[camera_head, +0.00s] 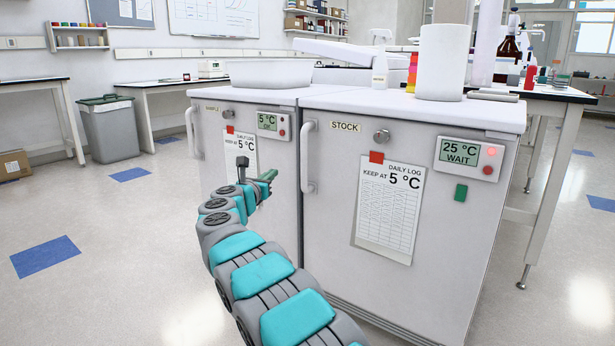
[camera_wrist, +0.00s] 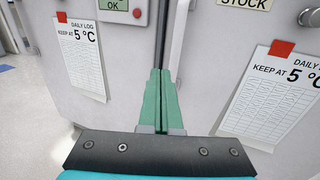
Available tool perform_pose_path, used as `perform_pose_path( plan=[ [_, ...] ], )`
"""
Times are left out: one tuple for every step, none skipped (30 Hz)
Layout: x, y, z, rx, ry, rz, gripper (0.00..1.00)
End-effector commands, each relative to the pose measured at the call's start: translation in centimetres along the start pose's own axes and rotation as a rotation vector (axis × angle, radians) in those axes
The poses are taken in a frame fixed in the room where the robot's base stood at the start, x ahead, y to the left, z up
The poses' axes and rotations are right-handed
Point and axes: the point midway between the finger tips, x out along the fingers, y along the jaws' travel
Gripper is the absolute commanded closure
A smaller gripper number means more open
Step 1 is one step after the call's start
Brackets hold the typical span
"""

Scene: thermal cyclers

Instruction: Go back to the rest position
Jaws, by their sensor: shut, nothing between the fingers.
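My gripper (camera_head: 268,177) is at the end of my outstretched arm, in front of the left fridge near the seam between the two units. In the wrist view its green fingers (camera_wrist: 159,100) are together with nothing between them. The left fridge (camera_head: 218,165) has a display (camera_head: 267,121) reading 5 °C and OK. The right fridge (camera_head: 330,215), labelled STOCK (camera_head: 345,126), has a display (camera_head: 462,151) reading 25 °C and WAIT with a red light lit. Both doors look closed. Whether the fingers touch the fridge front cannot be told.
Door handles (camera_head: 309,158) stick out close to my gripper. A white basin (camera_head: 270,73) and a paper roll (camera_head: 441,62) stand on top of the fridges. A grey bin (camera_head: 110,130) stands at the back left.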

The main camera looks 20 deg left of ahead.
Motion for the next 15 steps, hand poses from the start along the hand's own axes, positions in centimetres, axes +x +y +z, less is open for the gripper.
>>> perform_pose_path(
  plan=[
    [0.0,0.0,0.0,0.0,0.0,0.0,1.0],
    [0.0,0.0,0.0,-0.001,0.0,0.0,1.0],
    [0.0,-0.1,0.1,-0.006,-0.002,0.001,1.0],
    [0.1,-0.2,0.3,-0.013,-0.004,0.004,1.0],
    [0.2,-0.4,0.7,-0.026,-0.009,0.008,1.0],
    [0.4,-0.8,1.3,-0.054,-0.017,0.016,1.0],
    [0.7,-1.2,1.9,-0.082,-0.025,0.024,1.0],
    [0.9,-1.7,2.4,-0.119,-0.033,0.036,1.0],
    [1.2,-2.3,3.4,-0.175,-0.048,0.057,1.0],
    [1.5,-2.9,4.5,-0.223,-0.062,0.071,1.0],
    [1.7,-3.6,5.4,-0.277,-0.075,0.089,1.0],
    [1.9,-4.4,6.2,-0.358,-0.086,0.114,1.0],
    [2.0,-5.2,6.9,-0.419,-0.097,0.133,1.0],
    [2.0,-5.8,7.6,-0.479,-0.108,0.154,1.0],
    [2.1,-6.7,8.0,-0.564,-0.114,0.181,1.0]
  ],
)
